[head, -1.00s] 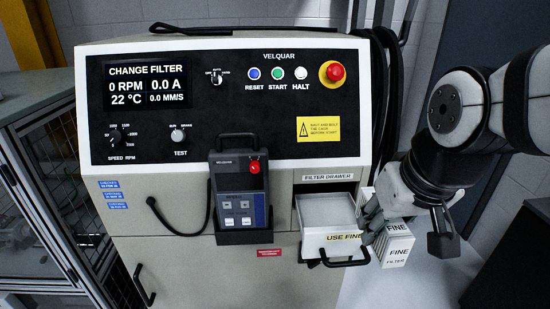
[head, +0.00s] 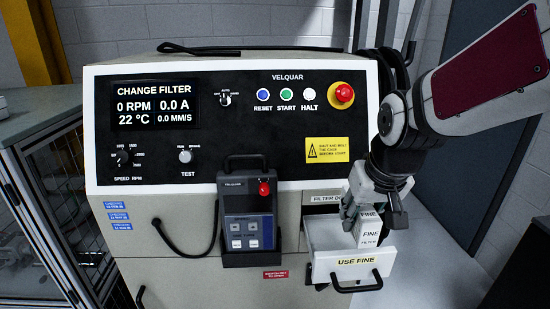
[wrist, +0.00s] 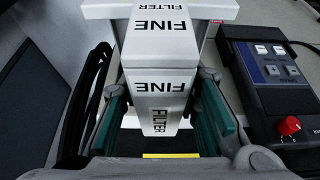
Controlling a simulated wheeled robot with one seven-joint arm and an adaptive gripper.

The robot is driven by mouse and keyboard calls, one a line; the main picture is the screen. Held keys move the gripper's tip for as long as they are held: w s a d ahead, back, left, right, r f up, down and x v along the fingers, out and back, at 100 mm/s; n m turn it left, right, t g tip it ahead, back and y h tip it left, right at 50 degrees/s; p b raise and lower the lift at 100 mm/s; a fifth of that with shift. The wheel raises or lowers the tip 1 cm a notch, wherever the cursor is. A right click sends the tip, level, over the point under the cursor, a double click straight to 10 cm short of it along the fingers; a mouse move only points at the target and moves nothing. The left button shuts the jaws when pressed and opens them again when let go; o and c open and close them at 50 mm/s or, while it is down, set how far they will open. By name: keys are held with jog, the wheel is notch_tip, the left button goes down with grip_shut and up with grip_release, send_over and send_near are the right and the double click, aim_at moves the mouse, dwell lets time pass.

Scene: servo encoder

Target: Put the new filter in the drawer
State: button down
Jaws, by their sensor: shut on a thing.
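The new filter is a white box marked FINE FILTER (head: 370,234), upright in the head view. My gripper (head: 373,213) is shut on its upper part from above. The white filter drawer (head: 355,266), labelled USE FINE, is pulled out of the cabinet. The filter appears over or partly within the drawer's opening; its lower end is hidden behind the drawer front, so I cannot tell whether it touches the floor. In the wrist view the filter (wrist: 160,82) sits between the two teal-padded fingers of my gripper (wrist: 162,120).
The drawer handle (head: 357,287) sticks out at the front. A handheld pendant (head: 247,215) with a red knob hangs left of the drawer, its cable beside it. The cabinet panel (head: 225,125) with display and buttons rises behind.

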jog(key=w, duration=0.7)
send_near(337, 239)
jog(key=shift+w+f, duration=0.5)
jog(key=shift+w, duration=0.35)
jog(key=shift+f, duration=0.85)
jog(key=shift+x, duration=1.45)
jog(key=shift+s, duration=0.1)
jog(key=shift+f, duration=0.1)
jog(key=shift+f+b, duration=0.4)
jog(key=shift+b, duration=0.05)
jog(key=c, duration=1.2)
grip_release()
jog(key=shift+s, duration=0.1)
